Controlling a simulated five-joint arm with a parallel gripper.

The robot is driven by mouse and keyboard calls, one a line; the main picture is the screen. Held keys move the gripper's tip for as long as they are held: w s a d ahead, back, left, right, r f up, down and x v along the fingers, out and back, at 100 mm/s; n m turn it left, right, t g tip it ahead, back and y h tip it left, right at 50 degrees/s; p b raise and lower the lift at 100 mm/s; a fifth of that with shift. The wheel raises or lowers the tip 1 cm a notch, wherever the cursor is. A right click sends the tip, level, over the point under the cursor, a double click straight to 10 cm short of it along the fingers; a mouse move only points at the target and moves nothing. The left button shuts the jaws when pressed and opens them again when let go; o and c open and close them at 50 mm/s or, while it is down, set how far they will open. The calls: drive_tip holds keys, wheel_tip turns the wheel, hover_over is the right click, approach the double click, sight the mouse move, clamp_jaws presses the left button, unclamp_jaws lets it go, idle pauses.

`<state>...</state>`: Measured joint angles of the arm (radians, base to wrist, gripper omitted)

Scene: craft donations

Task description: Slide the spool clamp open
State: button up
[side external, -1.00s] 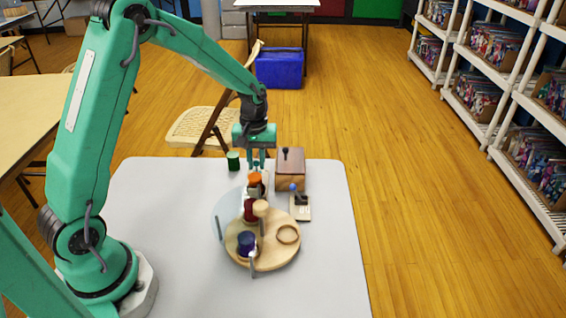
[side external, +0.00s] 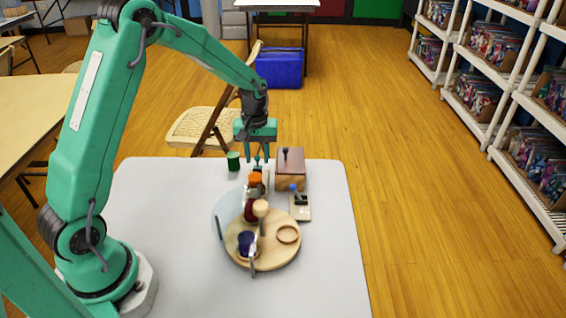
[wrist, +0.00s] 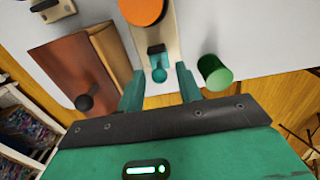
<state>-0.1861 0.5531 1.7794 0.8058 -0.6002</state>
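The spool clamp is a pale wooden strip (wrist: 171,40) with a small black slider block (wrist: 156,49) and a round teal knob (wrist: 159,75). An orange-topped spool (wrist: 143,9) is at its other end, cut off by the wrist view's edge; its orange top (side external: 255,179) also shows in the side view. My gripper (wrist: 159,71) is open, one finger on each side of the teal knob, with gaps visible on both sides. In the side view my gripper (side external: 258,162) points down at the table's far edge, just beyond the orange spool.
A brown box with a black-knobbed lever (side external: 290,172) stands close to the right. A green cylinder (side external: 233,161) stands close to the left. A blue-knobbed switch board (side external: 300,206) and a round wooden tray (side external: 273,258) with spools lie nearer. The table's left part is clear.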

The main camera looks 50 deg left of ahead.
drive_tip(key=shift+r, duration=0.1)
drive_tip(key=shift+r, duration=3.65)
